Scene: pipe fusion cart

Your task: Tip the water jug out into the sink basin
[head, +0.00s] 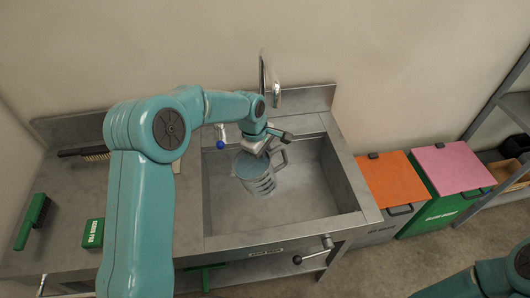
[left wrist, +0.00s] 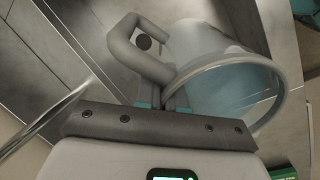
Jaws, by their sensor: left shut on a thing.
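The clear grey water jug (head: 262,186) is inside the sink basin (head: 310,198), toward its back left. Blue water shows through its mouth, and its handle is on the right. It looks near upright or slightly tilted; I cannot tell whether it touches the basin floor. My left gripper (head: 262,146) is above it, shut on the jug near the handle and rim. In the left wrist view the fingers (left wrist: 165,100) are where the handle (left wrist: 140,50) meets the jug (left wrist: 205,50). The exact contact is partly hidden. My right gripper is out of view; only part of its arm shows.
A chrome faucet (head: 268,78) rises behind the basin. A lever valve (head: 314,252) sticks out at the front. Orange-lidded (head: 392,180) and pink-lidded (head: 452,168) bins stand right of the sink.

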